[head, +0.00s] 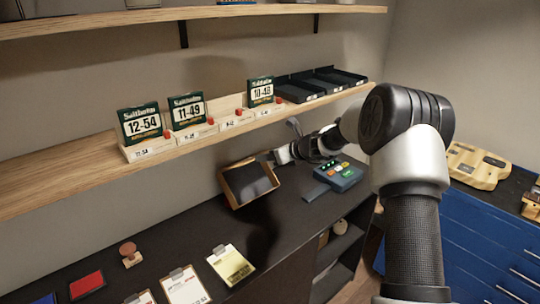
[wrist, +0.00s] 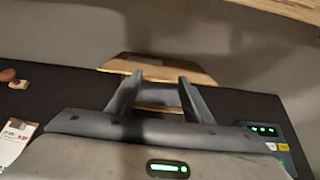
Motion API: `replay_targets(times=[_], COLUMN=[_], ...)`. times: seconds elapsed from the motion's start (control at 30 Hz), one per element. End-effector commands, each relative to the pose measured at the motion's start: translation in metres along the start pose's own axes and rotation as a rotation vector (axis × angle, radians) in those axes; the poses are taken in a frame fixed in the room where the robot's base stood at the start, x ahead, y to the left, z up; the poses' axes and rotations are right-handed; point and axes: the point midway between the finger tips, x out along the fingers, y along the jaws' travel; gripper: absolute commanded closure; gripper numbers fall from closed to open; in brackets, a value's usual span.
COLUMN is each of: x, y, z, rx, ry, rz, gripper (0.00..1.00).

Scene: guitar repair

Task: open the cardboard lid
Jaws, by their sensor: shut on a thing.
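A tan cardboard piece (head: 249,182) with a dark inner face stands tilted on the black worktop in the head view. I cannot tell lid from box there. My gripper (head: 270,158) is at its upper right edge, reaching in from the right. In the wrist view the tan cardboard lid (wrist: 165,67) lies across the fingertips of my gripper (wrist: 160,78). The fingers are spaced apart and shut on the cardboard. The exact contact is too small to see.
A teal device with lit buttons (head: 338,176) sits right of the cardboard. Clipboards (head: 231,264), a red pad (head: 86,285) and a wooden stamp (head: 130,254) lie at the front left. A wooden shelf (head: 80,172) with string packs (head: 141,122) and black trays (head: 320,82) overhangs the worktop.

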Motion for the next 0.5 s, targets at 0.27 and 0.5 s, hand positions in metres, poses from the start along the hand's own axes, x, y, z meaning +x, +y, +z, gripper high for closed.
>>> replay_targets(times=[0.27, 0.5], x=[-0.0003, -0.0003], y=[0.0001, 0.0001], z=[0.0014, 0.0013], rx=[0.000, 0.000], ry=[-0.002, -0.002], rz=[0.000, 0.000], gripper=[0.94, 0.49])
